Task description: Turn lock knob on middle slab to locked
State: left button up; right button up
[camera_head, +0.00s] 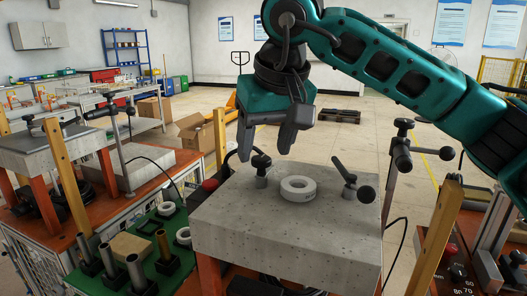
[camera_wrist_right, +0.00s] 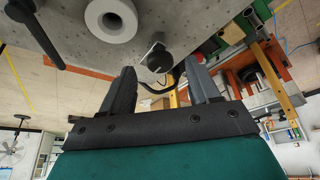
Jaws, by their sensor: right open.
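The middle slab (camera_head: 290,235) is a grey speckled block at the front centre. A black lock knob (camera_head: 261,164) on a metal post stands near its far left corner. The knob (camera_wrist_right: 158,58) also shows in the right wrist view, between the fingertips in the picture. My right gripper (camera_head: 265,150) is open and points down at the slab's far left edge. Its two fingers (camera_wrist_right: 160,72) appear on either side of the knob, not visibly touching it. A second black lever knob (camera_head: 350,180) stands at the slab's far right. My left gripper is out of view.
A white ring (camera_head: 298,189) lies on the slab between the two knobs. A green tray (camera_head: 150,238) with dark cylinders and white rings is at the left. A red button (camera_head: 210,185) sits beside the slab. A black clamp handle (camera_head: 402,150) rises behind its right side.

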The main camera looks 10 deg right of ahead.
jog(key=shift+x, duration=1)
jog(key=c, duration=1)
